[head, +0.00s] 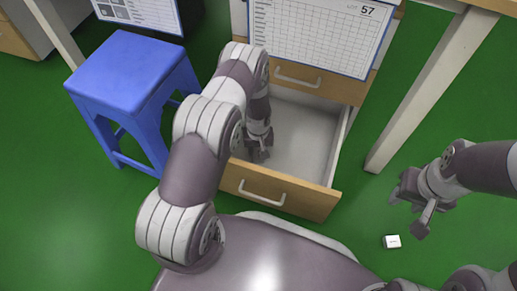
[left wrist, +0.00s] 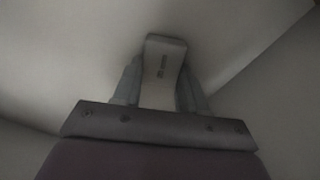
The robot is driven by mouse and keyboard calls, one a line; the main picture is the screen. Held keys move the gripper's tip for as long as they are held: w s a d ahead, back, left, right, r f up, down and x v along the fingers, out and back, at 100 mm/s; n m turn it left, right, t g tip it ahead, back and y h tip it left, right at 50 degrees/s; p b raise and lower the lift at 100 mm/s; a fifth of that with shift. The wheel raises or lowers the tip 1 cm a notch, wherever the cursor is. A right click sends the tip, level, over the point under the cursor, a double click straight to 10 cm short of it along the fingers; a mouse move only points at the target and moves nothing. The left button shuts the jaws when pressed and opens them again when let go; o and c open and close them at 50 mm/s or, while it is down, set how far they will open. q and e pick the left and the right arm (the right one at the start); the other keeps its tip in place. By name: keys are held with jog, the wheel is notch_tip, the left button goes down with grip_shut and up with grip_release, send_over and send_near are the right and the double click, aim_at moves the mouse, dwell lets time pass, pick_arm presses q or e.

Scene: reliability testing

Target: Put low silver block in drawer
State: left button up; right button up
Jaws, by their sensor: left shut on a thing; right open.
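The low silver block (left wrist: 163,68) shows in the left wrist view as a pale, rounded piece with small dark lettering, between the two fingers. My left gripper (head: 259,152) is shut on it and reaches down inside the open drawer (head: 305,150); it also fills the left wrist view (left wrist: 160,95). In the head view the block is hidden by the gripper and arm. I cannot tell if the block touches the drawer floor. My right gripper (head: 408,205) is open and empty, out to the right of the drawer above the floor.
A blue stool (head: 130,75) stands left of the drawer. A small white block (head: 392,241) lies on the green floor below my right gripper. A closed drawer (head: 300,78) sits above the open one, with a calendar sheet (head: 320,30) over it. A table leg (head: 425,95) stands right.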

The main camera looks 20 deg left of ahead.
pick_arm(q)
jog(key=o, duration=1.2)
jog(key=shift+f, duration=0.1)
notch_tip(320, 180, up, 12)
jog(key=p, duration=0.8)
notch_tip(320, 180, up, 9)
jog(key=m, duration=0.1)
send_over(258, 151)
jog(key=d, duration=0.1)
jog(key=s+d+r+m, duration=0.1)
jog(key=s+r+m, duration=0.15)
jog(key=r, duration=0.55)
jog(key=shift+m+t, duration=0.7)
jog(key=shift+m, duration=0.25)
jog(key=s+r, duration=0.3)
jog(key=s, duration=0.1)
jog(key=s+d+r, duration=0.1)
jog(key=s+r, duration=0.3)
jog(key=s, duration=0.1)
jog(key=s+d+r, duration=0.1)
jog(key=s+r, duration=0.3)
jog(key=shift+s, duration=0.35)
